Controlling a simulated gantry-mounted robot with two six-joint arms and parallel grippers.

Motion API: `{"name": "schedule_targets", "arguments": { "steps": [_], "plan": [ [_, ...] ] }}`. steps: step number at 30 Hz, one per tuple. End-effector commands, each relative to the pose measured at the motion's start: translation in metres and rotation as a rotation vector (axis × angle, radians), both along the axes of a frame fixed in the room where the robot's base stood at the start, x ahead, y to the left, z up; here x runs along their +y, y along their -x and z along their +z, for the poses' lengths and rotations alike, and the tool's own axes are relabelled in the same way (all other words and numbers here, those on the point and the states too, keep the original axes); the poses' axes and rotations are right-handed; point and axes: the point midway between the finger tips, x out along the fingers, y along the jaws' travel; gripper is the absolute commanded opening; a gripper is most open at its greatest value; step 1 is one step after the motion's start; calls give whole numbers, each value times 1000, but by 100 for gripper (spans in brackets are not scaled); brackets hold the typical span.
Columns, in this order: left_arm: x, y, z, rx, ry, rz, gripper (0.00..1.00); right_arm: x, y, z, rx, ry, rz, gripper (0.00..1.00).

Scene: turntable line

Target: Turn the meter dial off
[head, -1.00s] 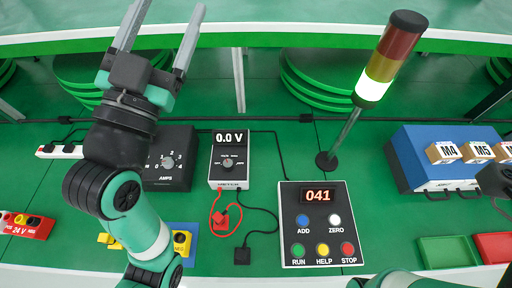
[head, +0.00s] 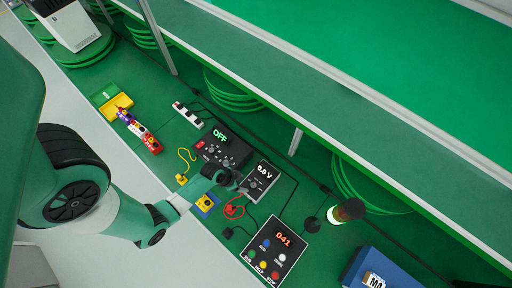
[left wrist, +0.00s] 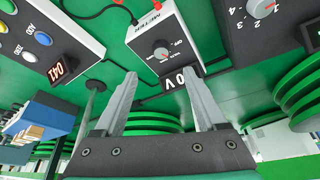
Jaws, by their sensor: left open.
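The meter (head: 261,181) is a white-edged box with a dark face, a lit "0.0 V" display and a small grey dial. It lies in the middle of the green bench. In the left wrist view the meter's dial (left wrist: 162,53) is a round grey knob, just beyond my fingertips; its exact pointer setting is too small to read. My left gripper (head: 240,188) is at the meter's left side in the head view. In the left wrist view the gripper (left wrist: 158,76) is open, its fingers apart with nothing between them. My right gripper is not in view.
A power supply (head: 236,147) showing "OFF" stands left of the meter. A button panel (head: 288,237) reading "041" lies to the right, near a stack light (head: 347,211). A red lead (head: 232,212) lies by the meter's lower end. A blue case (head: 377,261) is farther right.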

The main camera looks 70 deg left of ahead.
Motion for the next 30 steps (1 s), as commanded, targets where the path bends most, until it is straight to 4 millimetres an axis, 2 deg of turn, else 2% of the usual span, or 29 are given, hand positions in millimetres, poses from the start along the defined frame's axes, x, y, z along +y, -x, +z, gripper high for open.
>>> {"name": "schedule_targets", "arguments": {
  "steps": [5,8,15,20,25,30],
  "plan": [
    [2,-2,-4,-3,-3,2,74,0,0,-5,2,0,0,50],
    [2,-6,-15,-4,-3,1,74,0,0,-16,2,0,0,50],
    [4,-23,-62,-5,-5,0,74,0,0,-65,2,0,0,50],
    [5,-35,-90,-5,-4,0,74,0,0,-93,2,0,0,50],
    [6,-44,-105,-4,-3,1,74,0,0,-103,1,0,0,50],
    [6,-47,-107,-5,-4,2,74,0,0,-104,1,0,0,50]
  ]
}}
